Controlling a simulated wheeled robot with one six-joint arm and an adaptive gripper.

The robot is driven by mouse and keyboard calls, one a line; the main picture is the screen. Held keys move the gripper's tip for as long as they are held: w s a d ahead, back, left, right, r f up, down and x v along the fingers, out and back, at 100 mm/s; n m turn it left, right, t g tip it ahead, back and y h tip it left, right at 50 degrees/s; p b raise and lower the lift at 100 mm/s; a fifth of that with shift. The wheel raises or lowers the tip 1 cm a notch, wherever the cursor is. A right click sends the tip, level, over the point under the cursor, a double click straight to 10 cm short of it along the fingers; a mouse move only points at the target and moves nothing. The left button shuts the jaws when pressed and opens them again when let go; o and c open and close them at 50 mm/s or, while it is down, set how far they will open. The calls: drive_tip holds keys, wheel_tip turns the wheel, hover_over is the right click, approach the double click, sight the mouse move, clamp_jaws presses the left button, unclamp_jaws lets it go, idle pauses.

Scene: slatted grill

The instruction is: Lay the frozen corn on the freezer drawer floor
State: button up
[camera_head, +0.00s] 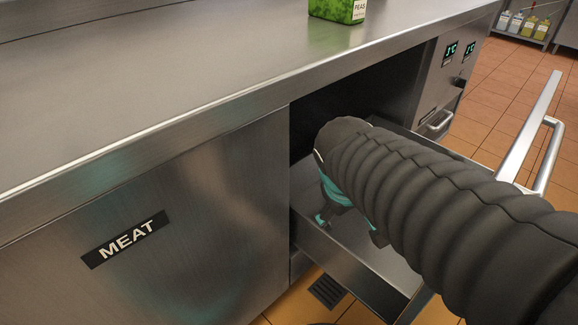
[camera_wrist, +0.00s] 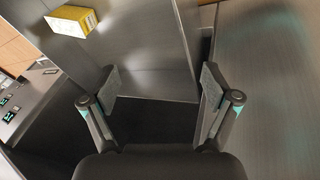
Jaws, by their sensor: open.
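The frozen corn appears to be the yellow box (camera_wrist: 72,20) at the upper left of the wrist view. It seems to lie on the grey drawer floor (camera_wrist: 135,50), near a drawer wall. In the head view my arm hides the box, and the drawer floor (camera_head: 352,236) shows only in part. My gripper (camera_head: 350,228) reaches down into the pulled-out drawer. In the wrist view its two fingers (camera_wrist: 160,78) are spread, with nothing between them. The box is apart from the fingers, beyond the left one.
A green peas box (camera_head: 338,10) stands on the steel counter (camera_head: 180,80) above. A closed front labelled MEAT (camera_head: 125,240) is left of the drawer. The drawer's bar handle (camera_head: 548,155) is at the right. A panel with green displays (camera_head: 451,52) stands behind.

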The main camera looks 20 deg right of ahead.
drive_tip(key=s+a+r+m+t+y, duration=0.2)
drive_tip(key=s+a+y, duration=0.1)
drive_tip(key=a, duration=0.4)
drive_tip(key=shift+r, duration=0.35)
